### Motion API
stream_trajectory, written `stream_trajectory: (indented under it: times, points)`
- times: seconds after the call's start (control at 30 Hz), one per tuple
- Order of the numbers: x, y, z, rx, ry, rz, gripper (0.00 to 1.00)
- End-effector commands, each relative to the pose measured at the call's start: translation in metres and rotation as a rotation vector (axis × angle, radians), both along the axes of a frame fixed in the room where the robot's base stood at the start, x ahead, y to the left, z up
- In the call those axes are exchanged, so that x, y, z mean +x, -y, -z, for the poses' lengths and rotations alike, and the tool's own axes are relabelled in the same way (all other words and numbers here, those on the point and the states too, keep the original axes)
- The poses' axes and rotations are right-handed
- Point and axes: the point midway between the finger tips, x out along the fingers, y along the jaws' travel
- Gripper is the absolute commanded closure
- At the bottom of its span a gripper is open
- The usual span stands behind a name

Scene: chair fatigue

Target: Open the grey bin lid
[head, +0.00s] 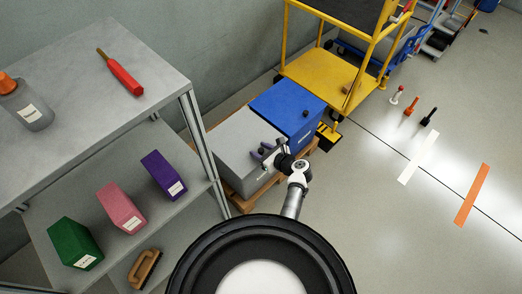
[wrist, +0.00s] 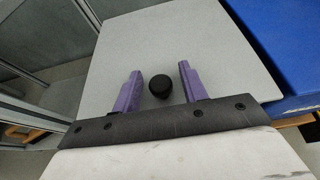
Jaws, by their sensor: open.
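The grey bin (head: 239,155) stands on a wooden pallet beside the blue bin. Its flat grey lid (wrist: 190,43) looks closed and fills most of the wrist view. A round black knob (wrist: 160,87) stands up from the lid. My gripper (wrist: 157,72) is open, with one purple finger on each side of the knob. Small gaps show between the knob and both fingers. In the head view my gripper (head: 262,151) is over the grey lid, and its wrist hides part of the bin's right side.
The blue bin (head: 288,108) with its own black knob adjoins the grey bin on the right. A grey shelf unit (head: 160,62) stands close on the left. A yellow cart (head: 325,75) is behind. The floor at right is mostly clear, with several small bottle-like items and tape strips.

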Motion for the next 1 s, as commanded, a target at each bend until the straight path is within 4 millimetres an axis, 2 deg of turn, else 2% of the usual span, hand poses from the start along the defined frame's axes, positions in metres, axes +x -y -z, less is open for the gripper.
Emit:
stream_trajectory:
  times: [0.2,0.5,0.53,0.8,1.0]
  points:
    - [0.000,0.000,0.000,0.000,0.000,0.000,0.59]
    - [0.000,0.000,0.000,0.000,0.000,0.000,0.98]
    - [0.000,0.000,0.000,0.000,0.000,0.000,1.00]
    - [0.000,0.000,-0.002,-0.002,-0.002,0.000,1.00]
    - [0.001,0.000,-0.013,-0.023,-0.023,0.000,1.00]
